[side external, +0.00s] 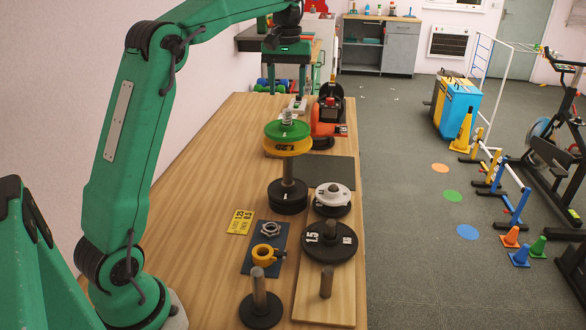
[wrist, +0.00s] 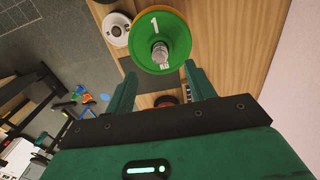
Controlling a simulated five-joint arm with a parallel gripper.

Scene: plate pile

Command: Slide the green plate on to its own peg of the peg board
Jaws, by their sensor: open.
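The green plate (side external: 287,130) lies flat on a yellow plate (side external: 287,147) around the upper part of a grey post (side external: 288,166). The post's tip pokes up through the green plate. In the wrist view the green plate (wrist: 174,30) shows a "1", with a yellow rim behind it. My gripper (side external: 288,94) is open and empty above the plates, fingers pointing down; in the wrist view its fingertips (wrist: 160,68) are apart near the plate's lower edge. The wooden peg board (side external: 308,300) has a bare peg (side external: 326,282) at its near end.
A black plate (side external: 345,246) and a white plate (side external: 331,191) are on the board. Another bare post (side external: 259,290) stands to its left. An orange-black device (side external: 328,130) stands behind. Clear tabletop lies at left.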

